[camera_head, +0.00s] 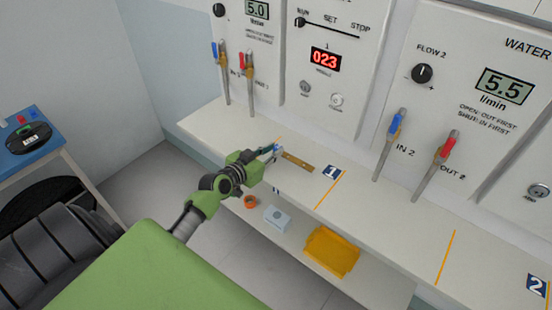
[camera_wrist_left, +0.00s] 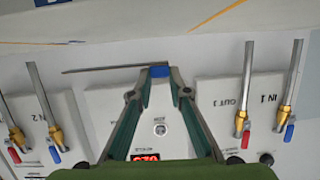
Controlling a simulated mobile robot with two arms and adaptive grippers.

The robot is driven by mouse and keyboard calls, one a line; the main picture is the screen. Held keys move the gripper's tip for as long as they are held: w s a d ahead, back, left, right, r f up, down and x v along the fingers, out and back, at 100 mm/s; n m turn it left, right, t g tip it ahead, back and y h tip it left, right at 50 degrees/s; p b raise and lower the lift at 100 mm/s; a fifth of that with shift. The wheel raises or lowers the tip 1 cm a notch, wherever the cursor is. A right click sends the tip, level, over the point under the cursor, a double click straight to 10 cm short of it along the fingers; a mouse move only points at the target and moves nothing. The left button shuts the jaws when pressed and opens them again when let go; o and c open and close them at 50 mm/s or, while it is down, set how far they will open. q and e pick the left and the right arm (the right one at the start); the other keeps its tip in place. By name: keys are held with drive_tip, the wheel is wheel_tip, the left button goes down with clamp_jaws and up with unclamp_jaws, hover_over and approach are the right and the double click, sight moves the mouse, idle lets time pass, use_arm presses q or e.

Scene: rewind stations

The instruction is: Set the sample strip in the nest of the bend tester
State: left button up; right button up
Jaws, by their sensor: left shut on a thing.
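My left gripper (camera_head: 272,151) is over the white counter at station 1, with its fingertips closed on the blue end (camera_wrist_left: 160,71) of a thin strip. In the head view the sample strip (camera_head: 297,161) is flat and brownish and points right, away from the fingers. In the left wrist view it is nearly edge-on, a thin dark line (camera_wrist_left: 112,68) to the left. I cannot tell whether it touches the counter. A dark rounded device (camera_head: 28,138) with a small green display is on the blue table at far left; I cannot tell if it is the bend tester. My right gripper is not in view.
The white counter (camera_head: 395,225) runs along panels with upright pipes and levers. A lower shelf holds a yellow tray (camera_head: 331,251), a grey box (camera_head: 277,217) and an orange ring (camera_head: 250,202). The blue table (camera_head: 38,152) is at far left, with floor between.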

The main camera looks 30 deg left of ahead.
sight(276, 165)
use_arm(q)
drive_tip(key=shift+w+d+f, duration=0.15)
drive_tip(key=shift+w+f, duration=0.4)
drive_tip(key=shift+f, duration=0.1)
drive_tip(key=shift+w+f+b, duration=0.15)
drive_tip(key=shift+f+b, duration=0.3)
drive_tip(key=shift+f, duration=1.25)
drive_tip(key=shift+f, duration=0.2)
drive_tip(key=o, duration=1)
drive_tip(key=shift+c, duration=0.2)
drive_tip(key=shift+r, duration=0.1)
drive_tip(key=shift+r, duration=0.2)
drive_tip(key=v, duration=1.2)
drive_tip(key=shift+d+f, duration=0.1)
drive_tip(key=shift+f, duration=0.05)
